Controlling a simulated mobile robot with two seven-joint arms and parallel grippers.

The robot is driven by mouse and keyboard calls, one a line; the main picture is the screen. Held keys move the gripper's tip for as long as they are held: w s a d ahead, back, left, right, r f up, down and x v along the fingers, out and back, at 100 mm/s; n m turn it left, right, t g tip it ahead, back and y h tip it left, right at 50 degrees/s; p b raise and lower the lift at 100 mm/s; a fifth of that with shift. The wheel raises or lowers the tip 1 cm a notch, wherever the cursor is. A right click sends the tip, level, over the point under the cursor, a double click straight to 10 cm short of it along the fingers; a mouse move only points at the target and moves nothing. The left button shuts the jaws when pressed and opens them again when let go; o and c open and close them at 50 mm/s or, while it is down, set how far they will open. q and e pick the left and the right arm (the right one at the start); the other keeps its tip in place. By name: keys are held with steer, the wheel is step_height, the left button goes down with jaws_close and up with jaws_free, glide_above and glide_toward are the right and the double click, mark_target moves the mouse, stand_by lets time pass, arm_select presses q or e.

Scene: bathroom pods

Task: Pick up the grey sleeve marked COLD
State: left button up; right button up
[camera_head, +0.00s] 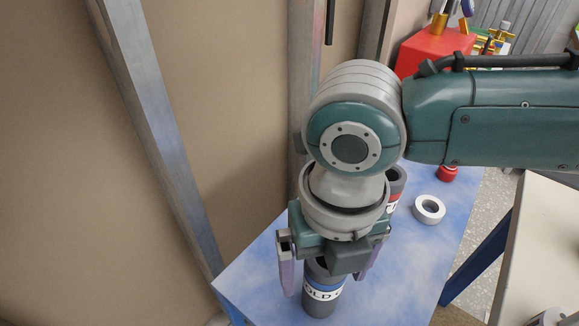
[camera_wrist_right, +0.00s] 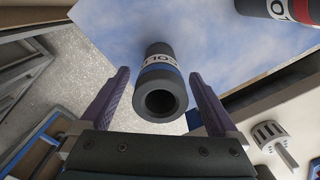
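The grey sleeve marked COLD (camera_head: 322,290) stands upright on a blue-and-white table, with a blue band and a white label. In the right wrist view the sleeve (camera_wrist_right: 160,88) shows its open top between the fingers. My right gripper (camera_head: 325,268) is open above and around the sleeve, with a finger on each side and gaps between; it also shows in the right wrist view (camera_wrist_right: 160,95). A second grey sleeve with a red band (camera_head: 394,184) stands behind my right wrist, partly hidden; it also shows in the right wrist view (camera_wrist_right: 285,8). My left gripper is not in view.
A white ring (camera_head: 429,209) and a small red object (camera_head: 447,173) lie on the table (camera_head: 410,265) to the right. A red box (camera_head: 432,47) stands at the back. Metal posts (camera_head: 160,130) rise at the left. A pale surface (camera_head: 540,235) stands at the right.

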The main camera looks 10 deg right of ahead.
steer(key=c, duration=1.4)
